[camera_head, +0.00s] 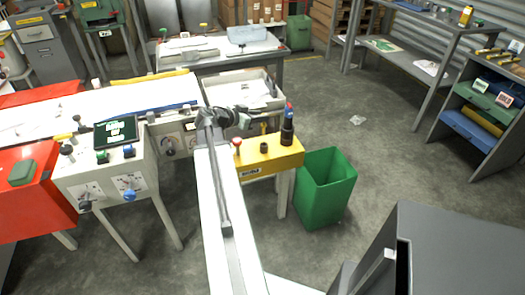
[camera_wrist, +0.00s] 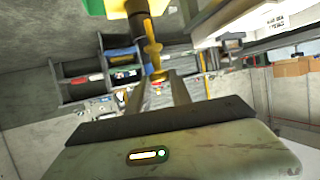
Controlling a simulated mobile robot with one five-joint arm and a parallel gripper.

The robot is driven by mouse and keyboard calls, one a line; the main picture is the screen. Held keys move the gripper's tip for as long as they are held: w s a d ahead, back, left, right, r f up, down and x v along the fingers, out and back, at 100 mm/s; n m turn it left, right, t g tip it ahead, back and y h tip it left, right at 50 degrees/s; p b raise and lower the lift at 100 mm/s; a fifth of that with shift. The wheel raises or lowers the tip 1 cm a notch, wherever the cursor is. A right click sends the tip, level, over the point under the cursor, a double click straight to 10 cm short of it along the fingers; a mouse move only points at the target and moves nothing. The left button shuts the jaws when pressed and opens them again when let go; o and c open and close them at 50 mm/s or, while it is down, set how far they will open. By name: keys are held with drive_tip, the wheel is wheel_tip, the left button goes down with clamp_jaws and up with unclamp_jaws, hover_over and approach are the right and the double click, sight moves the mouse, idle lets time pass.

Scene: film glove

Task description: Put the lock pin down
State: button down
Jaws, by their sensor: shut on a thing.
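The lock pin, a slim yellow piece (camera_wrist: 152,46), shows between and just beyond my fingertips in the wrist view. My gripper (camera_wrist: 160,78) is shut on it. In the head view my gripper (camera_head: 246,118) is above the back of a yellow bench block (camera_head: 272,160), and a small yellow piece (camera_head: 264,128), seemingly the pin, shows at its right. A short dark round piece (camera_head: 263,147) is on the block below it. The pin's lower end is not clear, so I cannot tell whether it touches anything.
A red-knobbed piece (camera_head: 237,144) and a tall dark bottle-like piece (camera_head: 287,125) stand on the block. A green bin (camera_head: 325,190) is right of it. A grey tray (camera_head: 262,85) lies behind. The floor to the right is mostly clear.

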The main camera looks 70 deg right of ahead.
wheel_tip(320, 180, down, 10)
drive_tip(key=b, duration=1)
drive_tip(key=shift+d+f+b, duration=0.1)
drive_tip(key=shift+f+b, duration=0.15)
drive_tip(key=shift+b, duration=0.15)
drive_tip(key=c, duration=1.2)
unclamp_jaws()
drive_tip(key=shift+r, duration=0.1)
drive_tip(key=shift+o, duration=0.2)
drive_tip(key=shift+r, duration=0.1)
drive_tip(key=p+v, duration=0.5)
drive_tip(key=v, duration=0.7)
